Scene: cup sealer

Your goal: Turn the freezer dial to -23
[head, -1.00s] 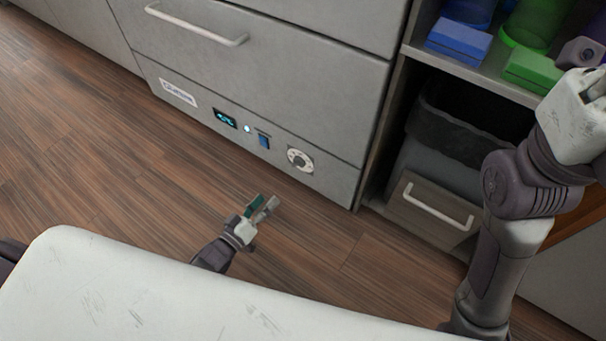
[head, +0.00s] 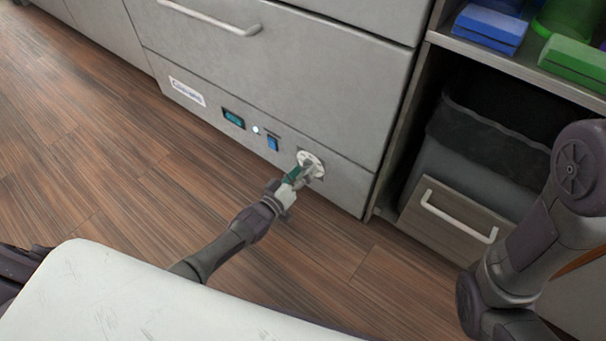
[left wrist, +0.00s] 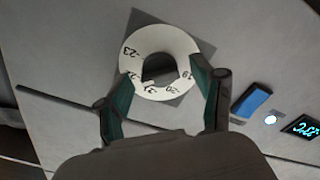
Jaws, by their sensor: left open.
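The freezer dial (head: 312,163) is a white ring on the lower front panel of the grey freezer (head: 260,70). In the left wrist view the dial (left wrist: 160,48) shows printed numbers, with -23 at its upper left and a dark knob in the middle. My left gripper (head: 301,174) is at the dial in the head view, covering part of it. In the left wrist view its two green-padded fingers (left wrist: 162,100) are apart, one on each side of the dial's lower part. I cannot tell whether they touch the knob. My right gripper is out of view.
A lit display (head: 234,119) and a blue switch (head: 272,142) sit left of the dial. A bin (head: 470,150) and a drawer with a handle (head: 455,213) are to the right, below a shelf with blue and green boxes. The wooden floor in front is clear.

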